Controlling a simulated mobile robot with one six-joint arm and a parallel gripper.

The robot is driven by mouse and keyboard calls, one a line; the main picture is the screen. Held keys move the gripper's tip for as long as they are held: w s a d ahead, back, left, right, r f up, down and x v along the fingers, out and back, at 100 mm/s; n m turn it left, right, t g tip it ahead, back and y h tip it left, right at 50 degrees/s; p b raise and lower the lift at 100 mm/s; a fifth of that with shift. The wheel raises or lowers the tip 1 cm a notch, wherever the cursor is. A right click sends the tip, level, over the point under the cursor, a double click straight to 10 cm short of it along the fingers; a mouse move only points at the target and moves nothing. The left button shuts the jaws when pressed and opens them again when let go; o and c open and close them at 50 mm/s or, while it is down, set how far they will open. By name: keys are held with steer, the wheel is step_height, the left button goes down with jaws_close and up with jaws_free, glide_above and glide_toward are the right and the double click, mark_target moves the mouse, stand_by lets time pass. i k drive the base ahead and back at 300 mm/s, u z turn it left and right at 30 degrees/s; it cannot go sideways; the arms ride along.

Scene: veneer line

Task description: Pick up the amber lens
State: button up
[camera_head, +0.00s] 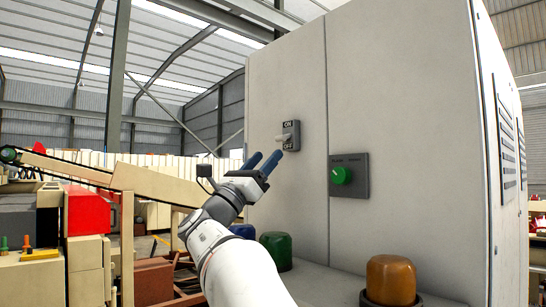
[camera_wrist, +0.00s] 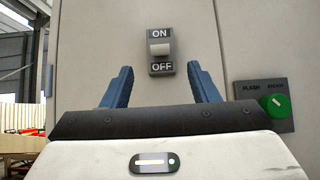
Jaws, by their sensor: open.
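The amber lens (camera_head: 391,280) is a rounded orange-brown dome in a dark ring, at the lower right of the head view on the pale surface in front of the cabinet. It is not in the wrist view. My gripper (camera_head: 272,161) is raised up and to the left of the lens, well apart from it, in front of the ON/OFF switch. In the wrist view my gripper (camera_wrist: 161,84) has its two blue fingers spread, with nothing between them, and the switch shows beyond the gap.
A green lens (camera_head: 276,251) and a blue one (camera_head: 243,231) stand left of the amber lens. The grey cabinet (camera_head: 400,90) rises behind, carrying the ON/OFF switch (camera_head: 288,135) and a green knob (camera_head: 341,176). A conveyor (camera_head: 150,183) and a red box (camera_head: 87,212) are at left.

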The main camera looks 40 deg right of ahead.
mark_target(391, 280)
steer(key=k, duration=1.5)
